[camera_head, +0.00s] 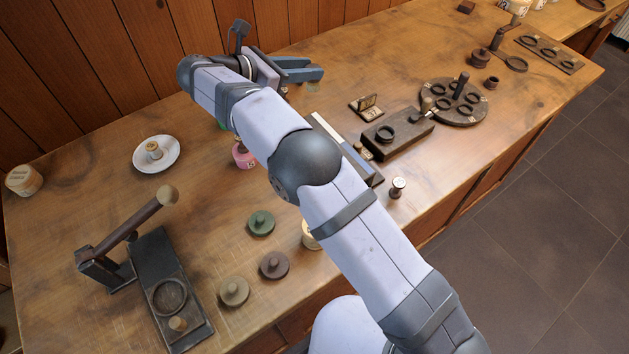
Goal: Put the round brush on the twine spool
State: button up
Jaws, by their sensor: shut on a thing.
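My gripper (318,72) is at the back of the bench near the wooden wall, with its blue-grey fingers pointing right. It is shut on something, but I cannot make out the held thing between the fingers. I cannot pick out the round brush anywhere in view. I cannot tell for sure which piece is the twine spool. A small tan spool-like piece (154,151) stands on a white saucer (171,164) at the left. A pink piece (243,157) marked with a number stands partly hidden behind my arm. A cream piece (309,238) is also partly hidden by my arm.
A lever press (128,238) stands front left beside a dark plate (170,268). Green (261,222), brown (274,265) and tan (234,291) knobbed discs lie near the front. A dark block (400,134) and a round rack (453,103) stand right. A small spool (397,187) sits near the front edge.

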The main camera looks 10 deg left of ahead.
jog(key=s+a+r+n+t+y+p, duration=0.25)
jog(key=s+a+r+p, duration=0.25)
jog(key=s+a+r, duration=0.45)
jog(key=s+a+r+n+t+y+p, duration=0.1)
jog(key=s+a+r+n+y+p, duration=0.45)
jog(key=s+r, duration=0.6)
jog(key=m+g+h+p, duration=0.2)
jog(key=m+h+p, duration=0.1)
jog(key=m+h, duration=0.2)
send_over(307, 233)
notch_tip(307, 233, down, 15)
jog(key=shift+r, duration=0.15)
jog(key=shift+d, duration=0.1)
jog(key=shift+f+p, duration=0.85)
jog(key=shift+f, duration=4.15)
